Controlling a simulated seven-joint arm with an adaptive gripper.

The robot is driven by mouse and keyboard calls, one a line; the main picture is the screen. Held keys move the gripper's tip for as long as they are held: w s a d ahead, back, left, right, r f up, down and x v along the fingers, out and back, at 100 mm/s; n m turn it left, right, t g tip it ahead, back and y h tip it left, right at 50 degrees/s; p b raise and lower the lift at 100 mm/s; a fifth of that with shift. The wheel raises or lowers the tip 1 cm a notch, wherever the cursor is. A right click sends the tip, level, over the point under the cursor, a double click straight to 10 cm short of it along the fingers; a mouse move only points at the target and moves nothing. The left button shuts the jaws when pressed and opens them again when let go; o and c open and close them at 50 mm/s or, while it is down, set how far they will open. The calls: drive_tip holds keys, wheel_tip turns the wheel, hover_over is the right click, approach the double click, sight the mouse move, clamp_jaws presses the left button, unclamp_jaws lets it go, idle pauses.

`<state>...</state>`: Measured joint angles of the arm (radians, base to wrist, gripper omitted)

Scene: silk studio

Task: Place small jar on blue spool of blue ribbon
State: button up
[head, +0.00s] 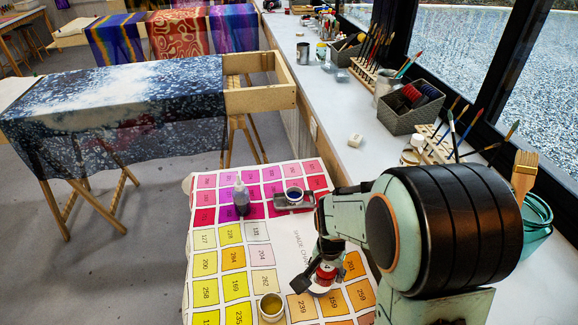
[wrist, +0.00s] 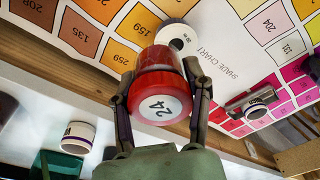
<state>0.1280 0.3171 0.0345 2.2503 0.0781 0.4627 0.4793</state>
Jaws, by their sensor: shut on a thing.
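The small jar has a red lid marked 24 in the wrist view (wrist: 165,82), and its red part shows in the head view (head: 326,274). My gripper (wrist: 158,110) is shut on the jar, one finger on each side; it also shows in the head view (head: 322,262). A round spool with a white label and dark centre hole (wrist: 178,37) lies on the shade chart beyond the jar's far end. In the head view the spool (head: 318,290) is just below the jar. The jar partly hides it; I cannot tell its ribbon colour or whether they touch.
The shade chart (head: 207,240) covers the table. The sill at right holds brushes and a grey basket (head: 411,110).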

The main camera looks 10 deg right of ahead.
drive_tip(key=w+f, duration=0.2)
drive_tip(key=f, duration=0.1)
drive_tip(key=w+f, duration=0.1)
drive_tip(key=f, duration=0.1)
drive_tip(key=shift+w+d, duration=0.25)
drive_tip(key=shift+w, duration=0.15)
drive_tip(key=shift+w+f, duration=0.15)
drive_tip(key=shift+f, duration=0.75)
drive_tip(key=shift+w+f, duration=0.15)
drive_tip(key=shift+f, duration=0.75)
drive_tip(key=shift+f, duration=0.15)
drive_tip(key=o, duration=1.2)
